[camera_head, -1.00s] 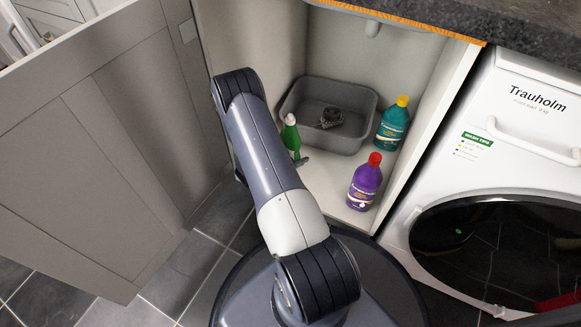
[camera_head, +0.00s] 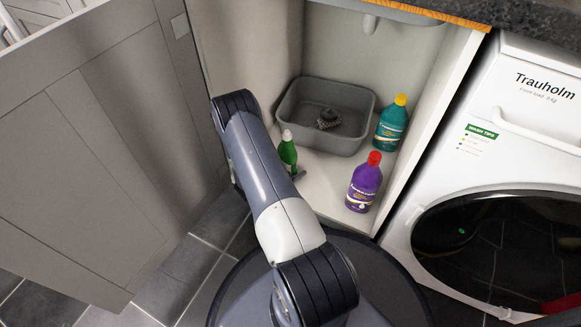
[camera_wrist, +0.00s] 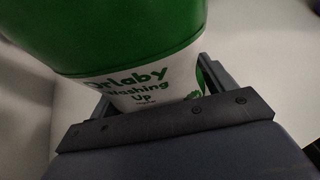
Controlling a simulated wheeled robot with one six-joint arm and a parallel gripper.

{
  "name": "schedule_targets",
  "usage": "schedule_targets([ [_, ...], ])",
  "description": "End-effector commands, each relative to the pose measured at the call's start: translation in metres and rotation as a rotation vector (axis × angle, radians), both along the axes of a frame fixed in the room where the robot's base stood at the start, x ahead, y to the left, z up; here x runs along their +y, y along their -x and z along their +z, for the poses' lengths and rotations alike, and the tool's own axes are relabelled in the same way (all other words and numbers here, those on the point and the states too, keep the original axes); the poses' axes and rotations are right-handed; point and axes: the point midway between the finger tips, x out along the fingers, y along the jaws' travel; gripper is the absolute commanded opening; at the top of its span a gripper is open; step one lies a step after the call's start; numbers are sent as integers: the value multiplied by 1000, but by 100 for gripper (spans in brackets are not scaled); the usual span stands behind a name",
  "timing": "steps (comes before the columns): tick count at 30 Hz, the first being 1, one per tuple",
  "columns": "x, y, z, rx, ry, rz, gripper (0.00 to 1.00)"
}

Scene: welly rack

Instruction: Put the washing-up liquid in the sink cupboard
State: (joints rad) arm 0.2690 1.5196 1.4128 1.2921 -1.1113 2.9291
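The washing-up liquid is a green bottle (camera_head: 287,153) with a pale cap, inside the open sink cupboard (camera_head: 325,190) at its left front. In the wrist view the bottle (camera_wrist: 125,35) fills the top, and its white label reads "Orlaby Washing Up". My gripper (camera_wrist: 152,92) has a finger on each side of the bottle and is shut on it. In the head view my arm hides most of the gripper; a dark fingertip shows beside the bottle. The bottle is upright, low over the cupboard floor; I cannot tell whether its base touches.
A grey basin (camera_head: 300,112) with a dark coiled item (camera_head: 328,118) stands behind. A teal bottle (camera_head: 391,124) and a purple bottle (camera_head: 364,183) stand to the right. The open grey door (camera_head: 90,150) is left, the washing machine (camera_head: 490,170) right.

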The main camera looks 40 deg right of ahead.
Motion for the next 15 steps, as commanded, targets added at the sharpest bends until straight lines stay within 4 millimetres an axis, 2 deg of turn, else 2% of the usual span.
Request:
schedule_targets([
  [5, 0, 0, 0, 0, 0, 0, 92],
  [15, 4, 0, 6, 1, -1, 1, 92],
])
